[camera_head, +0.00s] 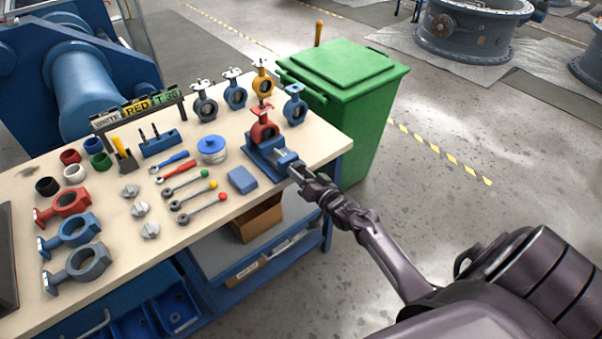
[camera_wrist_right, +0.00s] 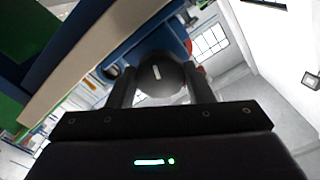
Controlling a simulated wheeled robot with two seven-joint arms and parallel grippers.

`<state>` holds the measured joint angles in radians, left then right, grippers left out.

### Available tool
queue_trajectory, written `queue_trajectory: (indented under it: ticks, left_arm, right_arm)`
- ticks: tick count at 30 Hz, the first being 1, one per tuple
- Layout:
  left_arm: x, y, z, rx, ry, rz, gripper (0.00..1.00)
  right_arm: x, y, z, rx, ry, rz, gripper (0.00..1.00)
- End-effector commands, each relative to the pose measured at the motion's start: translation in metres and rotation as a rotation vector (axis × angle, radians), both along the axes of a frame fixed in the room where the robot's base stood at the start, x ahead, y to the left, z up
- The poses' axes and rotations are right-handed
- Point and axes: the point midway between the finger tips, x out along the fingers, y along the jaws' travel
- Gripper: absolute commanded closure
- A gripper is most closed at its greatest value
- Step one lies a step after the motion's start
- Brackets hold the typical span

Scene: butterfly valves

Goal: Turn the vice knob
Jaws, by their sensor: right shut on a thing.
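A blue vice (camera_head: 268,160) stands at the right edge of the workbench, with a red butterfly valve (camera_head: 264,128) upright in it. My right gripper (camera_head: 298,172) reaches in from the right to the vice's outer end, where the knob is mostly hidden in the head view. In the right wrist view the round dark knob (camera_wrist_right: 160,76) with a pale mark lies between the two fingers, and my right gripper (camera_wrist_right: 161,88) is shut on it. The pale mark stands almost vertical in that picture. My left gripper is not in view.
The workbench (camera_head: 215,225) carries several tools, rings and loose valve parts left of the vice. More valves, including a yellow one (camera_head: 263,82), stand behind it. A green bin (camera_head: 345,90) stands close beyond the bench's right end. Floor on the right is open.

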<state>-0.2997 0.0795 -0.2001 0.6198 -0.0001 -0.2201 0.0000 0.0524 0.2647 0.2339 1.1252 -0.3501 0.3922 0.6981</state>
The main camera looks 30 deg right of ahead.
Motion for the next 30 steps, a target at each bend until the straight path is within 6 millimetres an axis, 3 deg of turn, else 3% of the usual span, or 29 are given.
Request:
queue_trajectory:
  ticks: [18,19,23,30]
  left_arm:
    - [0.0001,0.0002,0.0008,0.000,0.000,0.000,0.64]
    - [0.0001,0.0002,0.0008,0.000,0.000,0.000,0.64]
    - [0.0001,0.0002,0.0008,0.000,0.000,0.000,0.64]
    - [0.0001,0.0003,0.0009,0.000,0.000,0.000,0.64]
  right_arm:
    - [-0.0009,0.0008,-0.0024,0.039,0.008,0.001,0.76]
    - [-0.0009,0.0008,-0.0024,0.038,0.008,0.001,0.50]
    - [-0.0007,0.0007,-0.0018,0.039,0.007,0.001,0.33]
    - [-0.0003,0.0002,-0.0008,0.037,0.005,0.000,0.32]
